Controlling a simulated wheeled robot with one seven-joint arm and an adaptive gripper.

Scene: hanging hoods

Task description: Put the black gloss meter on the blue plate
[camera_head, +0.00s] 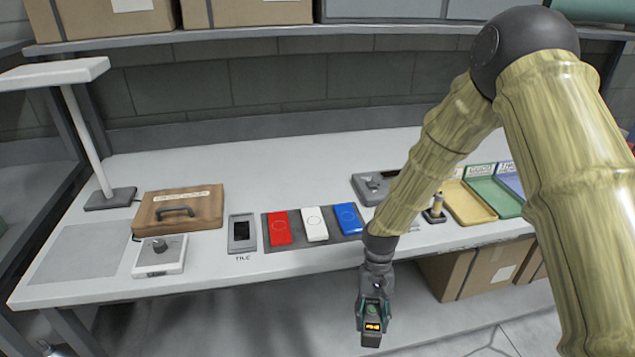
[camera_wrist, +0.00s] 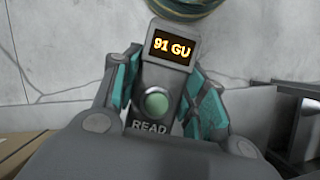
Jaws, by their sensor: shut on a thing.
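The gloss meter (camera_head: 371,338) is dark with a lit orange display. My gripper (camera_head: 374,305) is shut on it and holds it in front of the table's front edge, clear of the tabletop. In the wrist view the gloss meter (camera_wrist: 146,78) sits between the teal finger pads of my gripper (camera_wrist: 155,98); its display reads 91 GU, above a green button marked READ. The blue plate (camera_head: 347,219) lies on the table, up and left of my gripper, at the right end of a row with a white plate (camera_head: 314,224) and a red plate (camera_head: 280,228). Nothing lies on it.
A dark framed tile (camera_head: 242,233) lies left of the plates. Farther left are a brown case (camera_head: 178,209) and a white box with a knob (camera_head: 160,257). Yellow (camera_head: 466,203) and green (camera_head: 494,197) trays stand at right, partly behind my arm. Cardboard boxes (camera_head: 472,272) are below.

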